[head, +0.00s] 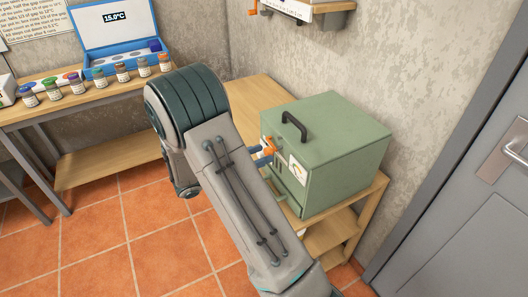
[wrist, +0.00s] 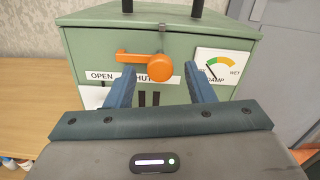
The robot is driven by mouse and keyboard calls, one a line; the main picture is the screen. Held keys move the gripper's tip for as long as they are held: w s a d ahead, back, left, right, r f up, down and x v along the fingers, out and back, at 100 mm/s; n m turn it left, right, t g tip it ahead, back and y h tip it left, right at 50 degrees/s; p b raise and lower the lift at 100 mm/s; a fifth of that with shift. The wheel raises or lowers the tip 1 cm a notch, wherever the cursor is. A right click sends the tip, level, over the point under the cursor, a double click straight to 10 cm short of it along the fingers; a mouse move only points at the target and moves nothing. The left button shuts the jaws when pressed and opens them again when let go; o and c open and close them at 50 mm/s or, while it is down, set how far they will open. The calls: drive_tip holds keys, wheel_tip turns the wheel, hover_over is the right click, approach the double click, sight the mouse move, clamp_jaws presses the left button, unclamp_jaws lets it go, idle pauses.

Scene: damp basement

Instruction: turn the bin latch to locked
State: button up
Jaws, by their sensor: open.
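The bin is a green box (head: 335,150) with a black top handle (head: 294,124), and its front fills the wrist view (wrist: 215,48). The orange latch (wrist: 157,67) on its front has a round knob and an arm pointing left, roughly level, above the OPEN end of a white label (wrist: 103,76). The SHUT word is partly hidden under the knob. The latch shows small in the head view (head: 269,146). My gripper (wrist: 160,74) is open, with one blue finger on each side of the knob. Whether they touch it I cannot tell.
A damp gauge (wrist: 218,66) is right of the latch, near my right finger. The bin stands on a wooden shelf unit (head: 335,232). A table with several small bottles (head: 98,80) and a blue case (head: 113,38) is left. A grey door (head: 470,210) is right.

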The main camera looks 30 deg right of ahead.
drive_tip(key=shift+d, duration=1.05)
drive_tip(key=c, duration=1)
